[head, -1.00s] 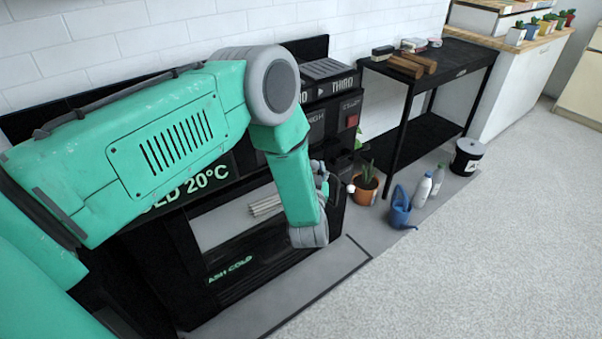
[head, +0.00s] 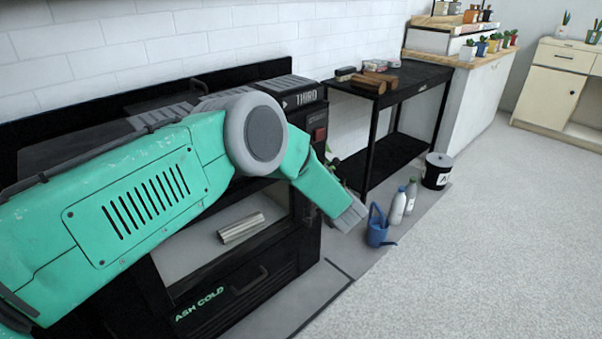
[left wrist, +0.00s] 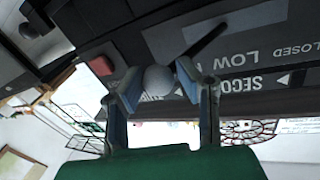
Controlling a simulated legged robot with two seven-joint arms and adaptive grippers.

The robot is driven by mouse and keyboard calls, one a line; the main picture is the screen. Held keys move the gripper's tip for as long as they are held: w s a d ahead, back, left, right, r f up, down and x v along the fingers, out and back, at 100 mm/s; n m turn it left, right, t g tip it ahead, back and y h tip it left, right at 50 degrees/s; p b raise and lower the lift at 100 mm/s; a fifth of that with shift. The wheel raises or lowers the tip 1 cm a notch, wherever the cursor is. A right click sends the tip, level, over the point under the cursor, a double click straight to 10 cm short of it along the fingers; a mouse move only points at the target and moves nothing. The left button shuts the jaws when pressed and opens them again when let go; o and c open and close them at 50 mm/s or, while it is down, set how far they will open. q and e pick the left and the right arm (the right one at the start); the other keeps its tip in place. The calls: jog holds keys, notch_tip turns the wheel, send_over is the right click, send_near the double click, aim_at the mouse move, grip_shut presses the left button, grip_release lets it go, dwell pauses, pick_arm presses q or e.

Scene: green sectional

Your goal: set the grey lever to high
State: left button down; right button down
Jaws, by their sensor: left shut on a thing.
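The grey lever shows in the left wrist view as a round grey knob (left wrist: 158,80). My left gripper (left wrist: 156,86) is shut on this knob, one finger on each side of it. The dark panel (left wrist: 290,28) behind carries upside-down lettering with CLOSED, LOW and SECOND readable. The lever's exact setting cannot be told. In the head view my green left arm covers the gripper and the knob. The black stove (head: 308,97) shows THIRD at its upper right corner. My right gripper is in neither view.
A red block (head: 319,134) is on the stove's side. A black side table (head: 425,77) stands beyond it. A blue watering can (head: 377,226), bottles (head: 398,207) and a black bucket (head: 437,171) stand on the floor. The floor at right is clear.

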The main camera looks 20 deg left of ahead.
pick_arm(q)
jog(key=shift+w+a+r, duration=0.4)
jog(key=shift+w+r, duration=0.1)
jog(key=shift+r, duration=0.15)
jog(key=c, duration=1.6)
grip_release()
jog(key=o, duration=0.4)
jog(key=shift+w+f, duration=0.1)
jog(key=shift+f, duration=0.05)
jog(key=shift+w+a+f, duration=0.1)
jog(key=shift+w+f, duration=0.05)
jog(key=shift+a, duration=0.1)
jog(key=shift+s+d, duration=0.3)
jog(key=shift+d, duration=0.45)
jog(key=v, duration=1.1)
jog(key=shift+s+f, duration=0.25)
jog(key=shift+a, duration=0.1)
